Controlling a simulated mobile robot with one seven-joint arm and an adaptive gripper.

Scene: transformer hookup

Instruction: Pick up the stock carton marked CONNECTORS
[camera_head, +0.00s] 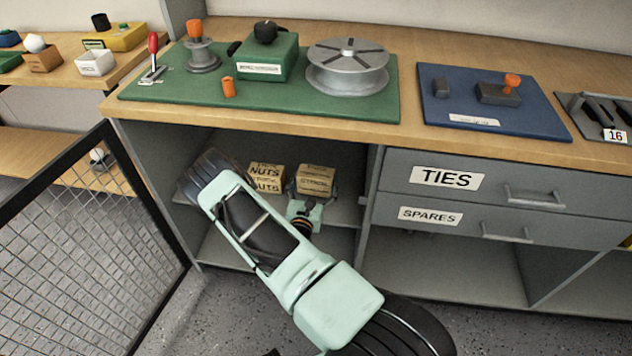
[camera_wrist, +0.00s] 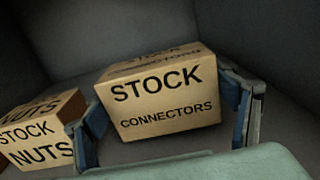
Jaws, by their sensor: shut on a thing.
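The stock carton marked CONNECTORS (camera_wrist: 160,98) is a small tan box with black lettering, in the middle of the wrist view. My gripper (camera_wrist: 168,112) has a finger on each side of it and is shut on it. In the head view the carton (camera_head: 315,181) shows inside the open cabinet bay, with only part of its lettering readable. My gripper (camera_head: 315,196) is at it there, reaching into the bay. Whether the carton rests on the shelf or is lifted is hard to tell.
A carton marked NUTS (camera_head: 266,177) stands close on the left; it also shows in the wrist view (camera_wrist: 38,130). The bay has a grey shelf (camera_head: 345,210) and side walls. A mesh door (camera_head: 90,240) stands open on the left. Drawers marked TIES (camera_head: 448,178) and SPARES are right.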

